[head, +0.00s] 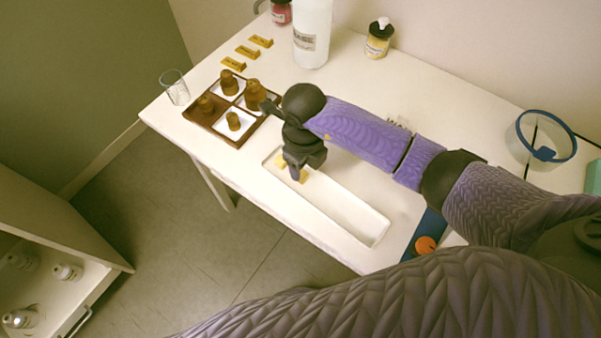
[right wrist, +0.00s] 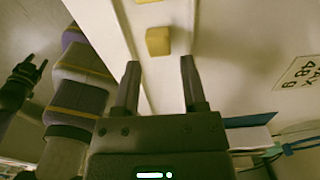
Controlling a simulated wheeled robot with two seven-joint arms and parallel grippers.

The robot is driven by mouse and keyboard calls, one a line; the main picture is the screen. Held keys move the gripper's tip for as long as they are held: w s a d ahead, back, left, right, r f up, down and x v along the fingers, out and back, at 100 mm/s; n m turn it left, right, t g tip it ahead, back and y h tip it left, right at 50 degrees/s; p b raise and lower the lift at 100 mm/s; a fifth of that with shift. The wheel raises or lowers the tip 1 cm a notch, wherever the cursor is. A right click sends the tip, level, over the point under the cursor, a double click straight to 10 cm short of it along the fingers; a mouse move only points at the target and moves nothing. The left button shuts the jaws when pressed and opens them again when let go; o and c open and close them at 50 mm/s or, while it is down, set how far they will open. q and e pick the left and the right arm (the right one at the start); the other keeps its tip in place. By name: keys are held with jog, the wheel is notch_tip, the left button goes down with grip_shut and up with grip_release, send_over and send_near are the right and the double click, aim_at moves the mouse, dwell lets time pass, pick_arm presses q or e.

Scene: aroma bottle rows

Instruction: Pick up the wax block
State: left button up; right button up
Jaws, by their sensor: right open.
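A small yellow wax block (right wrist: 158,41) lies in the long white tray (head: 345,212); a second yellow block (right wrist: 148,1) is cut off at the top edge of the right wrist view. In the head view, bits of yellow (head: 303,176) show beside my right gripper (head: 293,173), which hides part of them. My right gripper is over the left end of the tray, pointing down. In the right wrist view its two fingers (right wrist: 159,72) are apart and empty, with the nearer block just beyond the tips. My left gripper (right wrist: 30,72) shows small at the left there, fingers apart.
A brown tray (head: 205,123) with several amber bottles stands left of my right gripper. Gold label plates (head: 247,52), a glass (head: 174,88), a white bottle (head: 311,35) and a yellow jar (head: 378,40) stand behind. A blue-rimmed container (head: 546,137) is at right.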

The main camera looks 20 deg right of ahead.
aim_at(304, 175)
jog(key=f, duration=0.1)
jog(key=f+b, duration=0.1)
jog(key=f, duration=0.1)
jog(key=shift+s+f, duration=0.2)
jog(key=shift+f, duration=0.05)
jog(key=shift+r, duration=0.1)
jog(key=c, duration=0.7)
pick_arm(q)
jog(key=shift+w+a+f, duration=0.35)
jog(key=shift+a+f, duration=0.05)
jog(key=shift+f, duration=0.25)
pick_arm(e)
jog(key=shift+w, duration=0.1)
grip_shut()
